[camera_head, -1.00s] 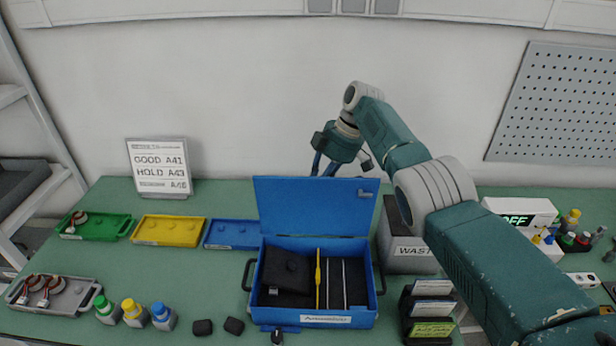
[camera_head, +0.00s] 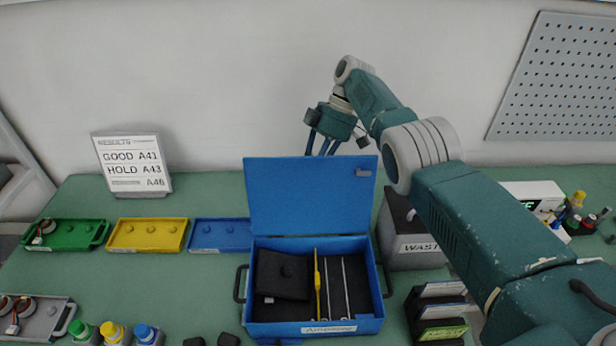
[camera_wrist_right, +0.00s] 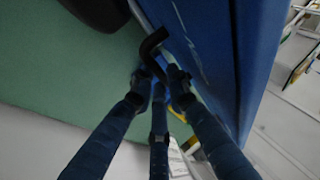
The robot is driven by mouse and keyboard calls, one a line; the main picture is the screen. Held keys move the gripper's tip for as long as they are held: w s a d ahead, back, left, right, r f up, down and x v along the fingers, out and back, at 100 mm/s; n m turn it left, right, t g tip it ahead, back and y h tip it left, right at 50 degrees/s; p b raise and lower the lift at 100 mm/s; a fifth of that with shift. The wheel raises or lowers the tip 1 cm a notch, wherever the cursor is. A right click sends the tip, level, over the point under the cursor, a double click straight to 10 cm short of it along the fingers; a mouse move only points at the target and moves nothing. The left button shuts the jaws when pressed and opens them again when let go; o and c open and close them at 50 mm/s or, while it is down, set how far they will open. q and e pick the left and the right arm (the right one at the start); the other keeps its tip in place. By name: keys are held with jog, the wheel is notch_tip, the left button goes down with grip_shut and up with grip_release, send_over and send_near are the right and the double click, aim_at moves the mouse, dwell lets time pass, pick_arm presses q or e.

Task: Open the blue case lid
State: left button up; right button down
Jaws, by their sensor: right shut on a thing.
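The blue case (camera_head: 252,290) stands on the green table. Its blue lid (camera_head: 300,200) is raised at the back edge, with the inside facing me. Inside the case are a black foam pad (camera_head: 283,275), a yellow tool (camera_head: 317,285) and thin metal rods (camera_head: 336,290). My right gripper (camera_head: 322,152) is behind the lid's top edge; its fingertips are hidden there. In the right wrist view, my right gripper (camera_wrist_right: 160,80) has its fingers closed around a black bent handle (camera_wrist_right: 152,45) beside the blue lid (camera_wrist_right: 215,45). My left gripper is not in view.
Green (camera_head: 65,245), yellow (camera_head: 120,247) and blue (camera_head: 203,247) trays lie left of the case. A waste bin (camera_head: 420,262) and a card rack (camera_head: 420,310) stand close on its right. A sign (camera_head: 132,182) stands at the back left.

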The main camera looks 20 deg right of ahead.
jog(key=shift+a+f, duration=0.1)
jog(key=c, duration=1.9)
grip_release()
jog(key=shift+s, duration=0.1)
jog(key=shift+c, duration=0.2)
jog(key=shift+r, duration=0.3)
notch_tip(320, 180, up, 10)
jog(key=shift+f, duration=0.25)
jog(key=shift+r, duration=0.15)
